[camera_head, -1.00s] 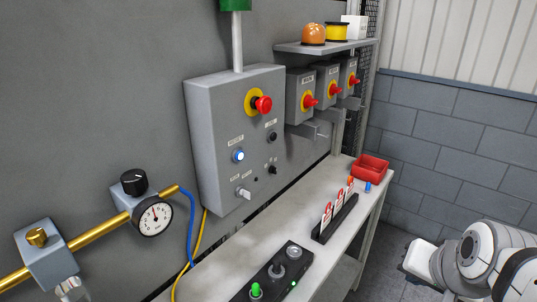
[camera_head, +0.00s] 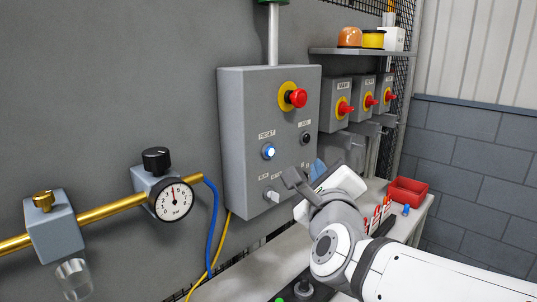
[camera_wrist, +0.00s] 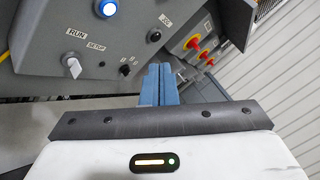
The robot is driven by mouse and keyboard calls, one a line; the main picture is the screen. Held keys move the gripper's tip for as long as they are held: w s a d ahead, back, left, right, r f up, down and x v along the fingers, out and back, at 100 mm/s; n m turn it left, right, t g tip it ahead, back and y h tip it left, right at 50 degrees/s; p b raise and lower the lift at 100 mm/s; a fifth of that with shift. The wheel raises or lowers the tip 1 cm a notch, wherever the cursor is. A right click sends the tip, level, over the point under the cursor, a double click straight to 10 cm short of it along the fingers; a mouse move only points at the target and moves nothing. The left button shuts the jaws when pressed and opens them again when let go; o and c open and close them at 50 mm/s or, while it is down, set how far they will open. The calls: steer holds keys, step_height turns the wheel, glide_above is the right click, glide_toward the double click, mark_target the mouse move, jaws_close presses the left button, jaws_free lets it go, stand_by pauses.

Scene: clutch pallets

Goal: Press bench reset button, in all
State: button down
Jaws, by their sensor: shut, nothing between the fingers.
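The reset button (camera_head: 268,151) is a round, blue-white lit button under a RESET label on the grey control box. It also shows at the top edge of the wrist view (camera_wrist: 107,7), partly cut off. My gripper (camera_head: 318,167) is in front of the lower right part of the box, to the right of the button and slightly below it. In the wrist view its blue fingers (camera_wrist: 160,72) are together and empty, pointing toward the box's lower edge. They appear apart from the button.
The box carries a red emergency stop (camera_head: 298,98), a black JOG button (camera_head: 306,137) and a RUN/SETUP switch (camera_head: 272,196). Red-handled isolators (camera_head: 345,108) are to the right. A pressure gauge (camera_head: 172,200) is left. A red bin (camera_head: 407,191) is on the bench.

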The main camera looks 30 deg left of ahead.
mark_target(269, 151)
steer(key=shift+a, duration=0.1)
steer(key=w+a+p, duration=0.2)
steer(key=a+p, duration=0.1)
steer(key=a, duration=0.5)
steer(key=shift+w+a, duration=0.15)
steer(key=shift+w, duration=0.1)
stand_by(0.7)
stand_by(1.2)
steer(key=shift+a+b, duration=0.4)
